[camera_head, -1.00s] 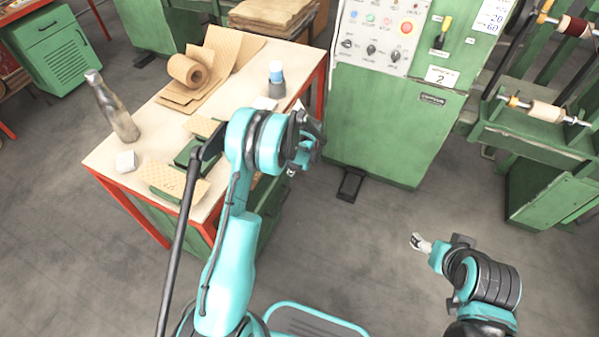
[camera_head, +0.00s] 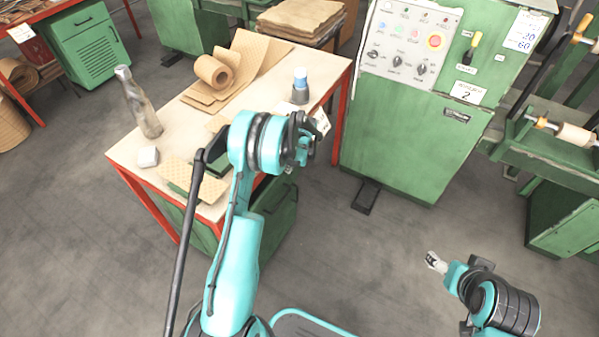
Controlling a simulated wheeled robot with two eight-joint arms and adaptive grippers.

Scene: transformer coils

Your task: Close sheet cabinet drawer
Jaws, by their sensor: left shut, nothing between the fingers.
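A green cabinet (camera_head: 272,222) stands under the red-framed worktable, partly behind my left arm. I cannot tell which part of it is the drawer or how far any drawer stands out. My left gripper (camera_head: 304,140) is shut and empty. In the picture it lies over the table's right front edge, above the cabinet; whether it touches anything is unclear. My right gripper (camera_head: 436,262) is low at the right, over open floor and well apart from the cabinet. Its fingers are too small to judge.
Grey floor (camera_head: 350,260) is free between my arms.

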